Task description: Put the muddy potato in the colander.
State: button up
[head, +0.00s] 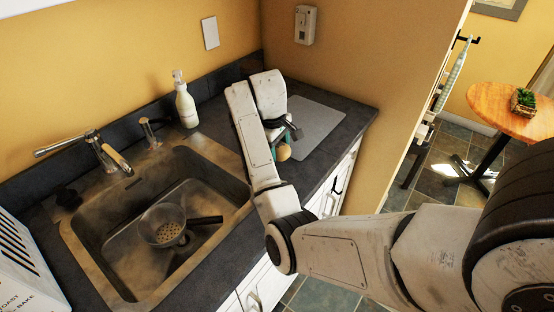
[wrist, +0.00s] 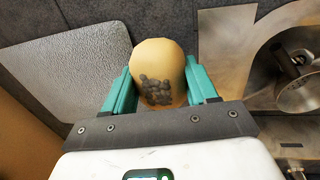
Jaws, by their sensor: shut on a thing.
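The muddy potato (wrist: 158,66) is tan with a cluster of dark mud spots. My gripper (wrist: 160,85) is shut on it, with a teal finger on each side. In the head view the potato (head: 284,152) shows as a small tan shape below my gripper (head: 282,138), over the counter to the right of the sink. The colander (head: 163,225), a metal bowl with holes and a dark handle, sits inside the sink. Part of it also shows at the right edge of the wrist view (wrist: 298,95). The potato is apart from the colander.
The steel sink (head: 82,243) has a raised rim and a faucet (head: 108,155) behind it. A soap bottle (head: 186,103) stands at the back. A grey textured board (head: 316,122) lies on the counter (head: 357,118).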

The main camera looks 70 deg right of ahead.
jog(key=shift+w+d+f, duration=0.15)
jog(key=shift+f, duration=0.35)
jog(key=shift+f+p, duration=0.4)
jog(key=shift+f, duration=0.85)
jog(key=shift+f, duration=0.1)
jog(key=o, duration=1.2)
jog(key=shift+o, duration=0.2)
